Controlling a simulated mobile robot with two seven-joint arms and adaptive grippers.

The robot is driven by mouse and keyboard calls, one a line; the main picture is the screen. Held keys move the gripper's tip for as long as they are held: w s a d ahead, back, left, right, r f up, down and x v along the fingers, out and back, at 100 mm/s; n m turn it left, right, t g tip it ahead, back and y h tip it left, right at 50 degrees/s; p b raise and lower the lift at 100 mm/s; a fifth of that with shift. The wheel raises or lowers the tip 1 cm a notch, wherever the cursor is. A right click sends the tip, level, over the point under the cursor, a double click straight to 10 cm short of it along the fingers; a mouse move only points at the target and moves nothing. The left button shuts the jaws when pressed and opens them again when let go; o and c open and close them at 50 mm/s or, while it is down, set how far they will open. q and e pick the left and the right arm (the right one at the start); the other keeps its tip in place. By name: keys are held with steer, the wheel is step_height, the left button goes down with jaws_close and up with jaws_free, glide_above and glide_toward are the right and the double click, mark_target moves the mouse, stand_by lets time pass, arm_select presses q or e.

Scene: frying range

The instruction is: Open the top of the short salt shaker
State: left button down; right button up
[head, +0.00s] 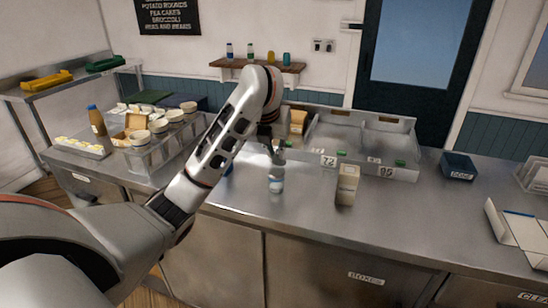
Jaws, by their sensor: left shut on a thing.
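A small pale shaker (276,184) with a whitish-blue body stands upright on the steel counter, near the middle of the head view. My left gripper (278,156) comes down over it from above, with its fingers at the shaker's upper end. It is shut on the shaker's top. The fingers and wrist hide much of the top, and I cannot tell whether the lid is raised or closed. My right gripper is out of view.
A beige carton (347,185) stands to the right of the shaker. Behind is a divided steel bin (330,160) with number tags. A dark blue tub (458,166) sits further right. A clear rack with white cups (150,155) stands left. The front counter is mostly free.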

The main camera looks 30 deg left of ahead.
arm_select(q)
steer(key=shift+w+a+r+g+h, duration=0.15)
steer(key=shift+w+g, duration=0.25)
steer(key=shift+g, duration=0.15)
steer(key=shift+w+a+r+g+h, duration=0.15)
steer(key=shift+w+g, duration=0.2)
steer(key=shift+g, duration=0.2)
steer(key=shift+w+a+g+h, duration=0.15)
steer(key=shift+w+g+h, duration=0.25)
steer(key=shift+w+g, duration=0.55)
steer(key=shift+w+a+g, duration=0.1)
steer(key=shift+w+g, duration=0.15)
steer(key=shift+g, duration=0.5)
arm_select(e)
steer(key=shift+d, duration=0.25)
arm_select(q)
steer(key=shift+w+a+f+g+h, duration=0.1)
steer(key=shift+w+g+h, duration=0.05)
steer(key=shift+g+h, duration=0.15)
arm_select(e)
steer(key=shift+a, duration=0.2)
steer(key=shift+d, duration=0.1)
arm_select(q)
steer(key=c, duration=2)
jaws_free()
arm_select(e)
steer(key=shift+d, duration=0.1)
